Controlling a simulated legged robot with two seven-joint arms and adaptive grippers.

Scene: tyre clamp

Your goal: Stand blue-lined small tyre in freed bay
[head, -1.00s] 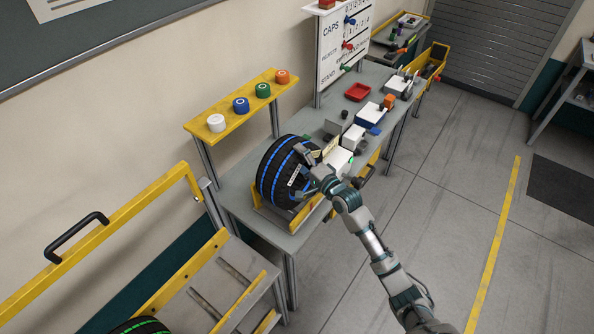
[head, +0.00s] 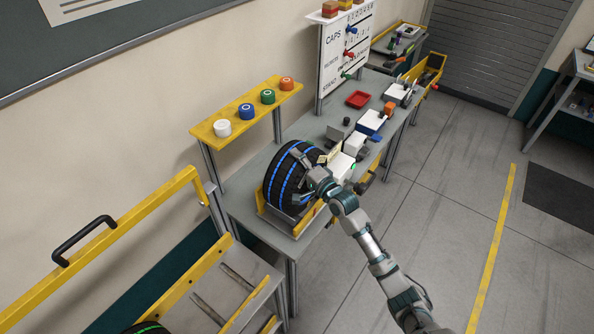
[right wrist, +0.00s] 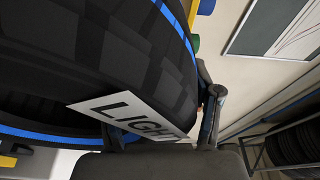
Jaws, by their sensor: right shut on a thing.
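The blue-lined small tyre (head: 283,172) stands upright in a yellow-edged cradle (head: 268,211) on the near end of the grey bench. My right gripper (head: 307,171) is at the tyre's right side, shut on it. In the right wrist view the tyre (right wrist: 110,50) fills the upper left, with a white "LIGHT" label (right wrist: 125,112) by the gripper (right wrist: 165,140). The rack (head: 180,287) at lower left has a bare sloped bay between yellow rails. A green-lined tyre (head: 146,328) is cut off at the bottom edge. My left gripper is out of view.
A yellow shelf (head: 262,107) with white, blue, green and orange caps stands behind the tyre. A yellow frame with a black handle (head: 83,236) rises beside the rack.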

